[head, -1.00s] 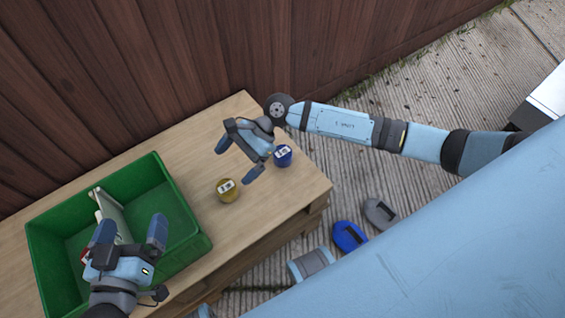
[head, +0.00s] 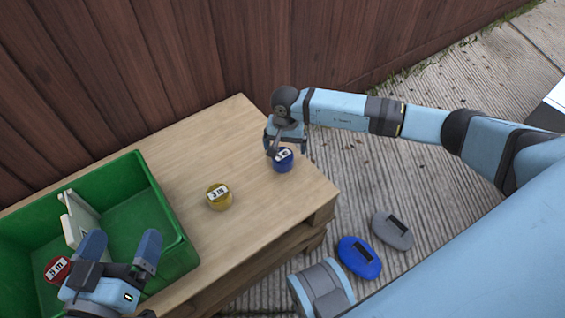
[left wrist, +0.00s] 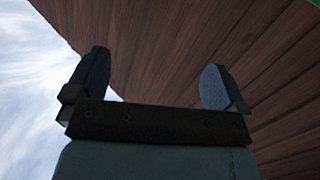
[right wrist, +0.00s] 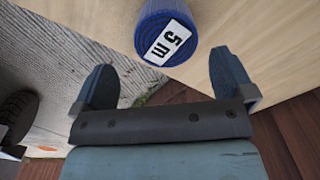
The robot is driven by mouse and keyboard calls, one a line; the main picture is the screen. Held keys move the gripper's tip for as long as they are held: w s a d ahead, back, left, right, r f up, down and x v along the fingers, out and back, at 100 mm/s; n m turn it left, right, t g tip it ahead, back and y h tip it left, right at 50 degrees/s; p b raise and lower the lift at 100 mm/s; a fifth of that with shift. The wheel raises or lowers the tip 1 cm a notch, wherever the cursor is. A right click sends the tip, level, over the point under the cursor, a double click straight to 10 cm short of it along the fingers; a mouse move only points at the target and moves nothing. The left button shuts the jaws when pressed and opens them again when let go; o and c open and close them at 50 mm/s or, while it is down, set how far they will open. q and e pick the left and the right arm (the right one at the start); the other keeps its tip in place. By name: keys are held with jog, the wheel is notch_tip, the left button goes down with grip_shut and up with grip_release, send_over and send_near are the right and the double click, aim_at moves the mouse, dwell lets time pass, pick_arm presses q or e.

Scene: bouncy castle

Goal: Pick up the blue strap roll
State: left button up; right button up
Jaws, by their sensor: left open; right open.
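The blue strap roll (head: 283,160) stands on the wooden table near its right end, with a white label on top. In the right wrist view the blue strap roll (right wrist: 166,34) shows its "5 m" label, beyond and between the fingertips. My right gripper (head: 285,146) is open and empty, right by the roll on its far side; its fingers also show in the right wrist view (right wrist: 160,82).
A yellow roll (head: 219,197) labelled "3 m" stands mid-table (head: 240,125). The green crate (head: 172,215) at left holds a red roll (head: 58,269) and a pale divider. Blue (head: 359,258) and grey (head: 393,231) shoe-like items lie on the decking. A wooden fence stands behind.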

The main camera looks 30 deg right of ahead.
aim_at(282, 155)
jog(key=shift+a+f, duration=0.15)
jog(key=shift+f, duration=0.35)
jog(key=f+b, duration=0.2)
jog(key=f, duration=0.1)
jog(key=f+b, duration=0.1)
jog(key=shift+a+f, duration=0.3)
jog(key=shift+a, duration=0.05)
pick_arm(q)
jog(key=shift+w+a+r+m+t, duration=0.15)
jog(key=shift+w+a+m+t, duration=0.15)
jog(key=shift+w+m, duration=0.2)
jog(key=shift+w+a+r+m+t, duration=0.1)
jog(key=shift+w+a+m+t, duration=0.1)
jog(key=shift+w+m+t, duration=0.25)
pick_arm(e)
jog(key=shift+r, duration=0.1)
jog(key=shift+c, duration=0.5)
jog(key=c, duration=1)
pick_arm(q)
jog(key=shift+s+f+g, duration=0.25)
